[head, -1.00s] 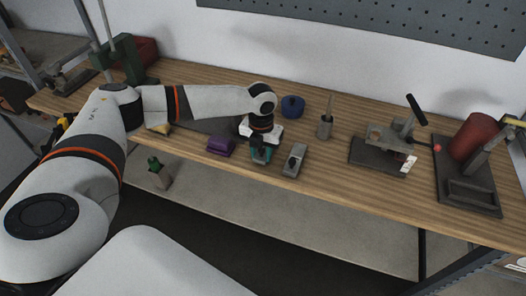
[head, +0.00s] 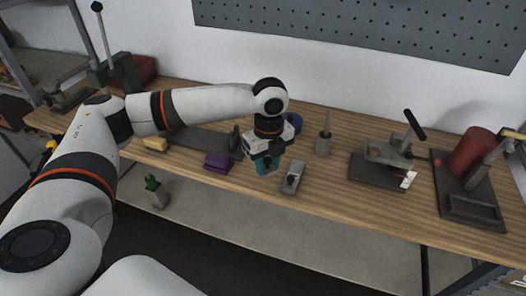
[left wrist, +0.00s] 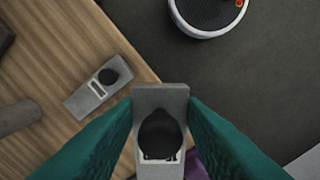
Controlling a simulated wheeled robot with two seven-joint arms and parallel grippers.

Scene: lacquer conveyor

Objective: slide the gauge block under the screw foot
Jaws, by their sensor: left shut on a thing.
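My left gripper (head: 266,168), with teal fingers, is shut on a grey block with a dark rounded knob (left wrist: 160,100), which I take to be the gauge block. In the left wrist view it sits between the teal fingers (left wrist: 161,115). In the head view the fingers mostly hide it, above the front of the bench. A dark upright disc (head: 235,139) stands at the end of a long grey plate (head: 197,138), left of my gripper. I cannot tell whether this is the screw foot. My right gripper is not in view.
A grey block plane (head: 292,178) lies right of my gripper; it shows in the left wrist view (left wrist: 98,92). A purple block (head: 218,162) lies to the left. A grey holder (head: 323,147) and clamp fixture (head: 378,170) stand rightward. The front bench edge is close.

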